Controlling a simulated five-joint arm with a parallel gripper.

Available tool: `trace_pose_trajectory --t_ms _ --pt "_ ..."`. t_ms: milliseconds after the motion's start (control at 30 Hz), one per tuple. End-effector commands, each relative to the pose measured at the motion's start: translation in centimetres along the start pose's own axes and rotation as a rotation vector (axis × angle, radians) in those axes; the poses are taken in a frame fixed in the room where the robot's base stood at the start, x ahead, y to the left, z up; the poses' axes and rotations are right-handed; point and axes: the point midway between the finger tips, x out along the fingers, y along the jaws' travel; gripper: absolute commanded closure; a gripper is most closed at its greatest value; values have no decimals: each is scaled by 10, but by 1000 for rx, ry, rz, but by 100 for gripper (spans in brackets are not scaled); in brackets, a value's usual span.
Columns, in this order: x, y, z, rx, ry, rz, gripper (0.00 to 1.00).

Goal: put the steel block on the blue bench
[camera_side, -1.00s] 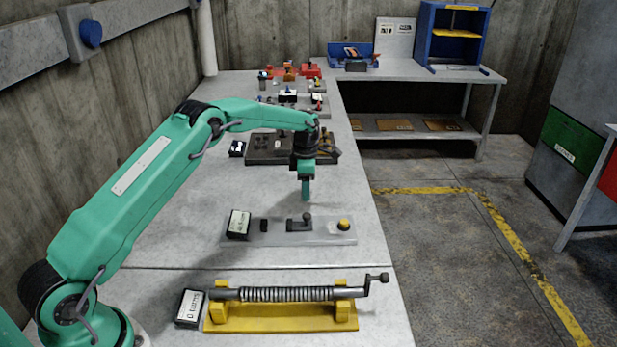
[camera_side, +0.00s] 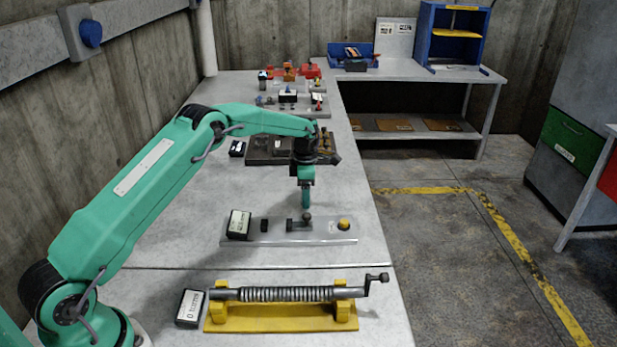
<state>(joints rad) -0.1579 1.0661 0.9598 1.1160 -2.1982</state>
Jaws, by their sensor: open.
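My gripper (camera_side: 306,205) points straight down over the near grey bench, with its tip just above or at a dark knob on a grey bracket-like piece (camera_side: 297,225). I cannot tell whether they touch, and the gap between the fingers is too small to see. The piece sits on a pale grey plate (camera_side: 275,238). I cannot tell for sure which thing is the steel block. No bench is plainly blue; a blue open cabinet (camera_side: 426,38) and a blue tray (camera_side: 335,60) stand on the far grey bench.
A black-and-white box (camera_side: 239,224), a small dark block (camera_side: 264,226) and a yellow button (camera_side: 344,224) share the plate. A spring-wrapped rod (camera_side: 290,294) rests on a yellow stand (camera_side: 270,324) in front. A dark fixture (camera_side: 262,158) lies behind the gripper.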

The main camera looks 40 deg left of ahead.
Motion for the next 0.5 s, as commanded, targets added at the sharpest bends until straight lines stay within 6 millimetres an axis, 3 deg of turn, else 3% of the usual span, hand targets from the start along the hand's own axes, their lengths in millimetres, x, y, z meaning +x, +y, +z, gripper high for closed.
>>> trace_pose_trajectory --t_ms 267,500 --pt "-11 1 0 0 -2 2 33" --pt "-40 1 1 0 -3 3 33"
